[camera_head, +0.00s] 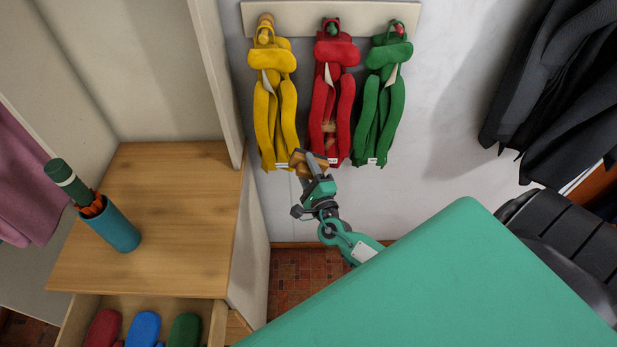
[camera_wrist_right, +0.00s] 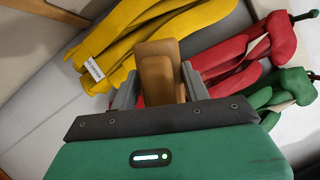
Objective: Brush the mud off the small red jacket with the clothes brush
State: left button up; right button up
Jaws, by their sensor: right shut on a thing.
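The small red jacket (camera_head: 345,110) hangs on the wall rail between a yellow and a green one. Brown marks (camera_head: 329,128) show on its lower middle. My right gripper (camera_head: 312,163) is shut on the wooden clothes brush (camera_head: 303,161), at the lower hems of the yellow and red jackets. In the right wrist view the brush (camera_wrist_right: 158,72) stands between the fingers, in front of the red jacket (camera_wrist_right: 235,58), which it partly hides. I cannot tell whether the brush touches the cloth. My left gripper is out of view.
The yellow jacket (camera_head: 264,120) and green jacket (camera_head: 376,115) hang close on either side. A wooden cabinet (camera_head: 180,215) stands at left with a teal cup (camera_head: 112,228) and an open drawer of mittens (camera_head: 145,328). Dark coats (camera_head: 550,85) hang at right.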

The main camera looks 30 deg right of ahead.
jog(key=m+b, duration=0.1)
jog(key=b, duration=0.1)
jog(key=f+m+b, duration=0.1)
jog(key=d+f+m+b, duration=0.1)
jog(key=b, duration=0.1)
jog(key=shift+s+f+t+h+b, duration=0.15)
jog(key=shift+s+t+h+b, duration=0.1)
jog(key=shift+t+h+b, duration=0.15)
jog(key=shift+s+d+m+b, duration=0.15)
jog(key=shift+d+m+b, duration=0.05)
jog(key=shift+m+b, duration=0.45)
jog(key=w+d, duration=0.3)
jog(key=w, duration=0.2)
jog(key=shift+d+b, duration=0.15)
jog(key=shift+b, duration=0.25)
jog(key=shift+w+d, duration=0.3)
jog(key=shift+w, duration=0.25)
jog(key=shift+w+d, duration=0.3)
jog(key=shift+w, duration=0.2)
